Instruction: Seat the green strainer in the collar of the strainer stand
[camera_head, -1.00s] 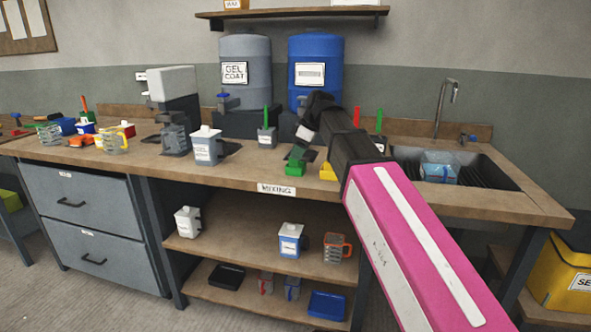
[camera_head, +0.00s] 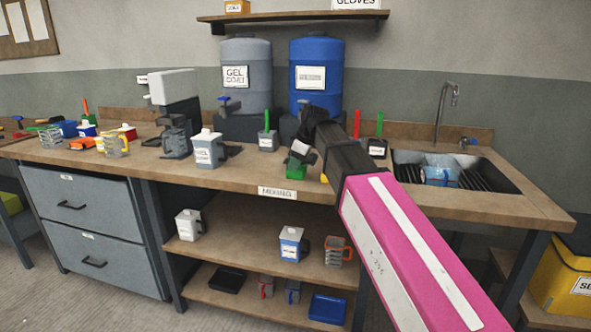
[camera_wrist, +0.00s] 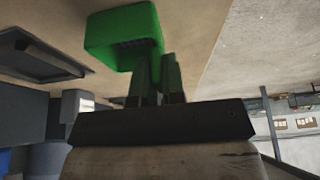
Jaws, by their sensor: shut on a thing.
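The green strainer (camera_head: 296,172) is low over the front part of the mixing bench, below my gripper (camera_head: 298,159). In the wrist view my gripper (camera_wrist: 157,80) is shut on a green handle part of the strainer (camera_wrist: 120,30), whose square cup extends beyond the fingers. Whether the strainer touches the bench cannot be told. I cannot clearly identify the strainer stand or its collar. A dark rimmed square thing (camera_wrist: 38,58) lies to the left of the strainer in the wrist view, apart from it.
A grey labelled jug (camera_head: 206,150) stands left of my gripper, and a small pot with a green stick (camera_head: 267,140) behind it. A yellow thing (camera_head: 323,178) is partly hidden by my arm. The sink (camera_head: 480,176) is at right. Bare bench (camera_head: 250,173) lies left of the strainer.

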